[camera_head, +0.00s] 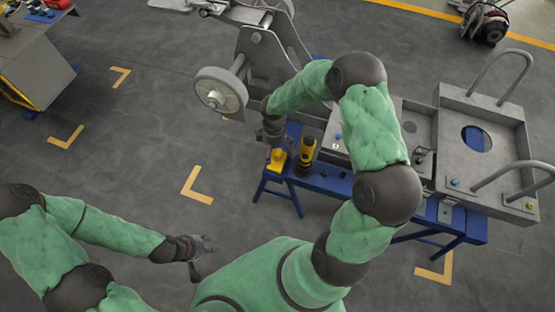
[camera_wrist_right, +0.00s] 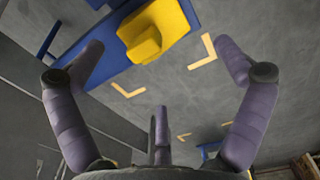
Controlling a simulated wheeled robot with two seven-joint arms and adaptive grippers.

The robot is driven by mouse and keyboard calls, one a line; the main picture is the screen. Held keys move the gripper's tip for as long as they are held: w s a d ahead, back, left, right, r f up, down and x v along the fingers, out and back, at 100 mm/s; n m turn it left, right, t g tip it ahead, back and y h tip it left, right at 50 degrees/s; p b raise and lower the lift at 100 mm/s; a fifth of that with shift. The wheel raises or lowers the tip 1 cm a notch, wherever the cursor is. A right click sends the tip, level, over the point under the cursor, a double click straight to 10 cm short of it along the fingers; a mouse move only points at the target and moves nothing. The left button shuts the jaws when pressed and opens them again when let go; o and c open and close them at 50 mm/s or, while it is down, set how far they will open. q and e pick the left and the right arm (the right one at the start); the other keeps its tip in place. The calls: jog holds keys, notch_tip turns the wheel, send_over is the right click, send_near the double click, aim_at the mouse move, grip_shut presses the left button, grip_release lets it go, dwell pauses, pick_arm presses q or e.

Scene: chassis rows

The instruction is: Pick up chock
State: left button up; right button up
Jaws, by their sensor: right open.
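The yellow chock (camera_head: 277,160) sits at the left end of a blue bench. It also shows in the right wrist view (camera_wrist_right: 158,30), at the top, ahead of the spread fingers. My right gripper (camera_head: 272,132) is right above and behind the chock in the head view, partly hidden by its own arm. In the wrist view my right gripper (camera_wrist_right: 165,75) is open and empty, with the chock beyond its fingertips and apart from them. My left gripper (camera_head: 205,246) is over the floor at lower left, away from the bench; its fingers look spread and empty.
A black and yellow tool (camera_head: 307,150) stands close beside the chock on the blue bench (camera_head: 315,182). A grey metal box with handles (camera_head: 485,150) stands at the bench's right. A wheeled grey chassis (camera_head: 221,90) is behind.

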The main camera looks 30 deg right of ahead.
aim_at(275, 155)
notch_tip(275, 155, down, 4)
jog(key=shift+f+b, duration=0.1)
jog(key=shift+b, duration=0.5)
jog(key=f+b, duration=0.1)
jog(key=f, duration=0.1)
jog(key=f+b, duration=0.1)
jog(key=f, duration=0.2)
jog(key=shift+s+d+b, duration=0.1)
jog(key=shift+d+b, duration=0.1)
jog(key=shift+b, duration=0.1)
jog(key=shift+r, duration=0.1)
jog(key=shift+r, duration=0.1)
jog(key=c, duration=1.4)
